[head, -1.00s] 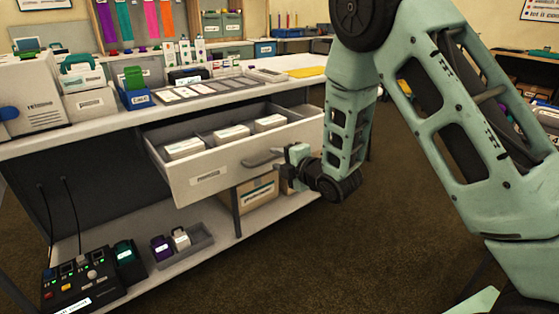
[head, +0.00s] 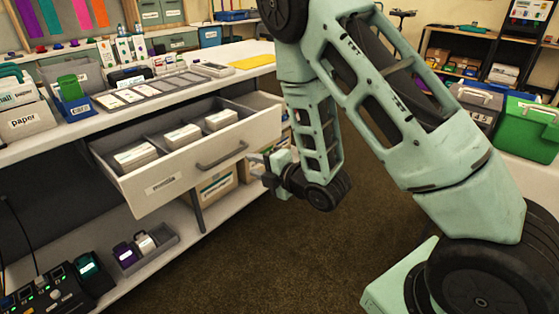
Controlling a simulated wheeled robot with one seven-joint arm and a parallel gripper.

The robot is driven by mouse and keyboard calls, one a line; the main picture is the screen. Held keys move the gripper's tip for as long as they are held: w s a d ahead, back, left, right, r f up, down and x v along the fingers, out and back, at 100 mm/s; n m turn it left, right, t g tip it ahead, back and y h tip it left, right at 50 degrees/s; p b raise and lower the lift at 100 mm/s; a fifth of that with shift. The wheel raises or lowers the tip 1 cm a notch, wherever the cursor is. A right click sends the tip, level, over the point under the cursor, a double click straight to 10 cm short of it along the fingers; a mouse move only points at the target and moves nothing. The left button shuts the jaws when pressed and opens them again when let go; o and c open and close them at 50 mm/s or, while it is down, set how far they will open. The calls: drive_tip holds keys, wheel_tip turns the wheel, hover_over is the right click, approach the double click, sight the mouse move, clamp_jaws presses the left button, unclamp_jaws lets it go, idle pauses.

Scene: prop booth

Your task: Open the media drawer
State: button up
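The media drawer (head: 180,185) is pulled out from under the white counter, with a small label on its front. Inside it are dividers and stacks of white cards or boxes. Its dark bar handle (head: 222,155) is on the right part of the front. My gripper (head: 258,164) is just right of the handle and appears apart from it. Its fingers point left toward the drawer front and look parted, with nothing seen between them.
The counter (head: 262,55) above holds bins, cards and a tray. A lower shelf (head: 185,230) bears cardboard boxes, a small grey tray and a black control box. Dark carpet (head: 270,260) lies open in front. A green bin (head: 528,125) stands at the right.

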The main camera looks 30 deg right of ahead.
drive_tip(key=p+v, duration=0.7)
drive_tip(key=p, duration=0.2)
drive_tip(key=shift+s+p, duration=0.3)
drive_tip(key=shift+d, duration=0.1)
